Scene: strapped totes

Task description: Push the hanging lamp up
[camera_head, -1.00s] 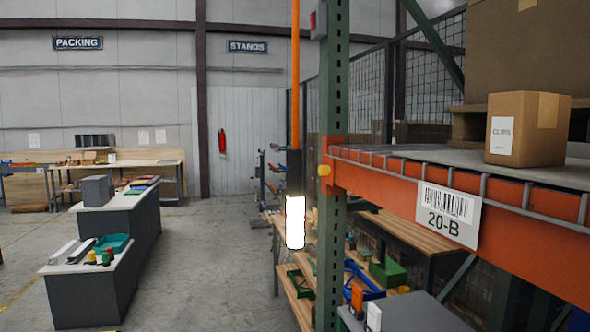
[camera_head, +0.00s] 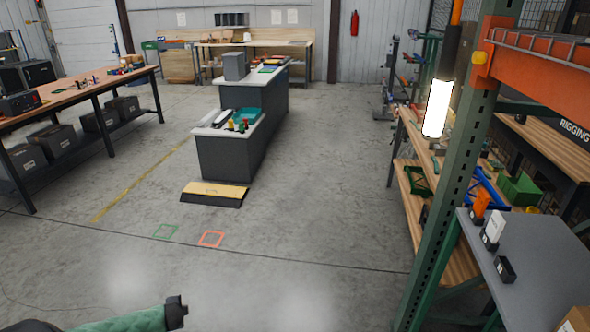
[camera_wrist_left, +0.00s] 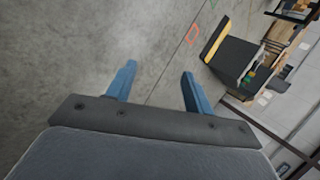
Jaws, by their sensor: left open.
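The hanging lamp (camera_head: 438,108) is a bright white cylinder under a black upper part on an orange pole. My right gripper is not in view.
The green rack post (camera_head: 447,190) and orange beam (camera_head: 535,72) stand close on the right, with a grey shelf (camera_head: 545,262) below. A wooden shelf bench (camera_head: 440,215) lies behind the lamp. A grey counter (camera_head: 232,150) stands mid-floor. The floor in front is clear.

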